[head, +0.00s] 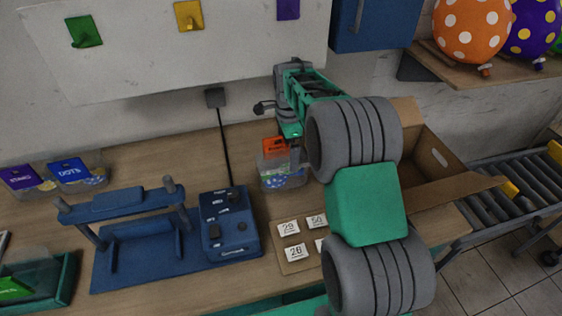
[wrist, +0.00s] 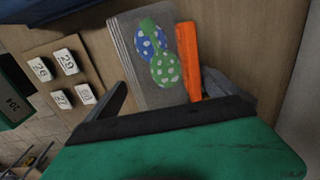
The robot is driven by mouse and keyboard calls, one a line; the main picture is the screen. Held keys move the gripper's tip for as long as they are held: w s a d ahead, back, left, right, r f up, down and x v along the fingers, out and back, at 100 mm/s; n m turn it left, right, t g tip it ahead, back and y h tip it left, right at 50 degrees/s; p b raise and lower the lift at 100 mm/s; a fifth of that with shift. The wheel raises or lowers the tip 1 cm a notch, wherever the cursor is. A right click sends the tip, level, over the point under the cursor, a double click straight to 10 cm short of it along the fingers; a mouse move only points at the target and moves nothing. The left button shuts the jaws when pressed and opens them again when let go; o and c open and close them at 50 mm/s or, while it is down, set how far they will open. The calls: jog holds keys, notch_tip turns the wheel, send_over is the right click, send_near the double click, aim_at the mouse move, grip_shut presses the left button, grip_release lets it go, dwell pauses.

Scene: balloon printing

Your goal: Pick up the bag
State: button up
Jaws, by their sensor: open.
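A clear bag with an orange top (head: 275,147) stands on the workbench, near the middle of the head view. In the wrist view it is a grey see-through bag (wrist: 150,88) with blue and green dotted balloons printed or held in it, and the orange strip (wrist: 189,60) runs along one side. My gripper (head: 292,150) is above and just beside the bag in the head view, partly covering it. In the wrist view my gripper (wrist: 167,88) is open, with the bag ahead of and between its fingers. I cannot tell whether the fingers touch it.
A blue machine (head: 230,225) and a blue frame (head: 140,245) stand left of the bag. A board with white number tiles (head: 289,228) lies in front. Two bags labelled STARS (head: 22,180) and DOTS (head: 72,172) are far left. An open cardboard box (head: 425,160) stands right.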

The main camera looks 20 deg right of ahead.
aim_at(287, 158)
notch_tip(287, 158, down, 5)
jog(key=shift+f+p, duration=0.1)
jog(key=shift+p, duration=0.75)
jog(key=shift+c, duration=0.4)
jog(key=c, duration=1.1)
jog(key=shift+o, duration=0.2)
jog(key=shift+r, duration=0.2)
jog(key=shift+r, duration=0.7)
jog(key=s+a+r+b, duration=0.1)
jog(key=s+r+b, duration=0.4)
jog(key=s+r, duration=0.6)
jog(key=s, duration=0.3)
jog(key=shift+r, duration=0.15)
